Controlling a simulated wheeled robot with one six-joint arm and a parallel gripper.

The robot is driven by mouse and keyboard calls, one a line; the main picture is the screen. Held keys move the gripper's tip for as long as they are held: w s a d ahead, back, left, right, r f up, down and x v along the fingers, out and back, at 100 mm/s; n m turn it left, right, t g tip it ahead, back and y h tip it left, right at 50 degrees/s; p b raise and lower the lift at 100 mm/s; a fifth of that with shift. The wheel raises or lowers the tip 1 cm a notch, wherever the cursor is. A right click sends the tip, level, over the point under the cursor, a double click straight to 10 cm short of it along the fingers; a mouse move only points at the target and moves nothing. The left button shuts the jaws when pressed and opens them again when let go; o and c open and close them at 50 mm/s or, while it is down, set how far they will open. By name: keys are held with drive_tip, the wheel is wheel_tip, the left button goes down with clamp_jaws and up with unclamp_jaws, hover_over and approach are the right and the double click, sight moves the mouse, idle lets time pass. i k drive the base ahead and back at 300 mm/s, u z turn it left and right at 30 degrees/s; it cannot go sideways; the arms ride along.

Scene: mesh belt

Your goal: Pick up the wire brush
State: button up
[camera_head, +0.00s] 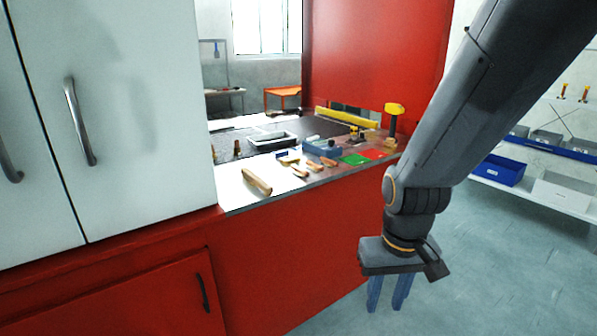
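Several small tan, wooden-looking items lie on the counter ledge. The largest, a wooden block or handle (257,182), lies nearest at the left end. Smaller wooden-handled pieces (301,170) lie further right. I cannot tell which of them is the wire brush, as bristles are too small to make out. My gripper (386,306) hangs pointing down over the floor, in front and to the right of the counter. Its two blue fingers are apart with nothing between them. It is well away from the items.
The counter (235,196) also bears a grey tray (272,139), a blue-grey holder (322,147), a green card (355,159), a red card (375,154) and an upright yellow-headed hammer (394,120). A white cabinet (130,110) borders its left end. A shelf with a blue bin (499,170) stands right.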

sight(251, 177)
drive_tip(key=z, duration=0.25)
drive_tip(key=i, duration=1.25)
drive_tip(key=u, duration=0.8)
